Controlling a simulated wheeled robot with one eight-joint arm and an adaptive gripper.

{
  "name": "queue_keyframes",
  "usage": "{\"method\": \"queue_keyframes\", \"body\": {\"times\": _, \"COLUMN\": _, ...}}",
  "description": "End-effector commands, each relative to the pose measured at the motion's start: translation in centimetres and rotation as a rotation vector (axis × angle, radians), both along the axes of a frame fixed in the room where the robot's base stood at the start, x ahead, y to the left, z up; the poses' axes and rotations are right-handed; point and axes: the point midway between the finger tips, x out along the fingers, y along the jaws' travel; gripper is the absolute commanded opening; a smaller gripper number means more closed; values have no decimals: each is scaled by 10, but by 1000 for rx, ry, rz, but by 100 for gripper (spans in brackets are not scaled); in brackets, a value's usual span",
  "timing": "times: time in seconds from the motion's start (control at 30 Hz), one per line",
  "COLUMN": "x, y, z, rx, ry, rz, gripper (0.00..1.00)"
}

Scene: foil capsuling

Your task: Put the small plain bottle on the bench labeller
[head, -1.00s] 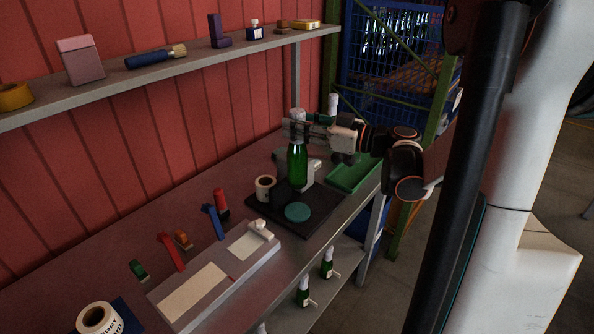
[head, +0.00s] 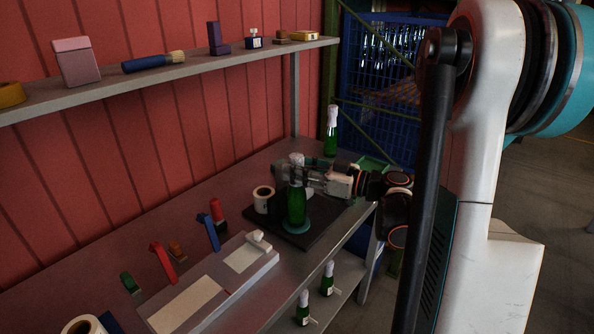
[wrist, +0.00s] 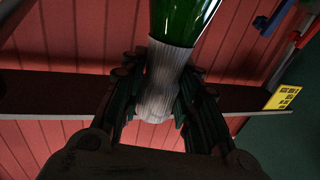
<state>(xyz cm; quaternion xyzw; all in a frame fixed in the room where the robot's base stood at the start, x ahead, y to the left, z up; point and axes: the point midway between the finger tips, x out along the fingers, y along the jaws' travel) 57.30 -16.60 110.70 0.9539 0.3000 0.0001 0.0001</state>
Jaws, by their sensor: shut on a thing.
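The small plain bottle (head: 297,207) is green glass with a pale foil neck and shows no label in the head view. My gripper (head: 299,172) is shut around its neck from the right. In the wrist view, my gripper (wrist: 158,88) has its two fingers on either side of the pale foil sleeve (wrist: 160,85). The bottle is upright over the round green pad (head: 290,229) of the bench labeller, a black base plate (head: 320,236) with a white label roll (head: 263,198). I cannot tell whether the bottle's foot touches the pad.
Another green bottle (head: 332,135) stands at the bench's back end. A grey flat device (head: 215,290) and several coloured tools (head: 208,232) lie at the front left. A shelf (head: 190,72) runs along the red wall. Labelled bottles (head: 327,280) stand below the bench.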

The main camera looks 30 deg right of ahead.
Motion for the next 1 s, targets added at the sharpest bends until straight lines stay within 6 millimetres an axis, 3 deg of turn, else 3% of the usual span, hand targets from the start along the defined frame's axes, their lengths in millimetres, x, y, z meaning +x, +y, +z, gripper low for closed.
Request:
{"method": "queue_keyframes", "body": {"times": 0.17, "x": 0, "y": 0, "z": -3, "rx": 1, "ry": -1, "rz": 0, "gripper": 0}}
{"method": "queue_keyframes", "body": {"times": 0.2, "x": 0, "y": 0, "z": -3, "rx": 0, "ry": 0, "rz": 0, "gripper": 34}}
{"method": "queue_keyframes", "body": {"times": 0.27, "x": 0, "y": 0, "z": -3, "rx": 0, "ry": 0, "rz": 0, "gripper": 47}}
{"method": "queue_keyframes", "body": {"times": 0.3, "x": 0, "y": 0, "z": -3, "rx": 0, "ry": 0, "rz": 0, "gripper": 49}}
{"method": "queue_keyframes", "body": {"times": 0.73, "x": -1, "y": -2, "z": 2, "rx": 0, "ry": 0, "rz": -1, "gripper": 49}}
{"method": "queue_keyframes", "body": {"times": 1.0, "x": -42, "y": -32, "z": 2, "rx": 0, "ry": 0, "rz": -6, "gripper": 49}}
